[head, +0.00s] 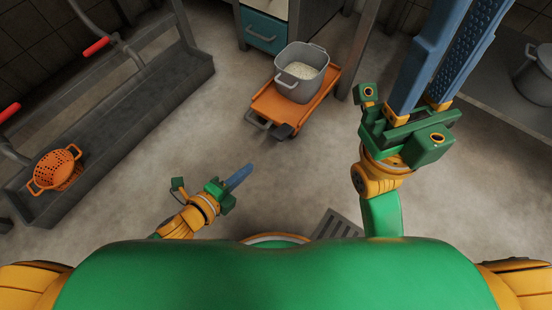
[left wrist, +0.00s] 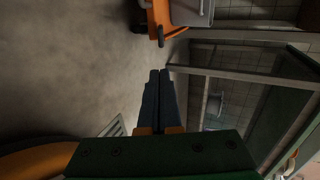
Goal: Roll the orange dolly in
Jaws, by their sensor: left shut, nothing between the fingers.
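The orange dolly (head: 268,108) stands on the floor just in front of a counter, in the upper middle of the head view. A grey pot (head: 299,87) with pale contents sits on it. In the left wrist view the dolly (left wrist: 158,18) is at the top, partly cut off. My left gripper (head: 246,170) is shut and empty, below and left of the dolly, clear of it. Its blue fingers (left wrist: 158,76) point towards the dolly in the wrist view.
A counter with a teal drawer (head: 264,31) stands behind the dolly. A table (head: 503,88) with a pot is at right. A floor grate (head: 337,226) lies near me; floor between is clear.

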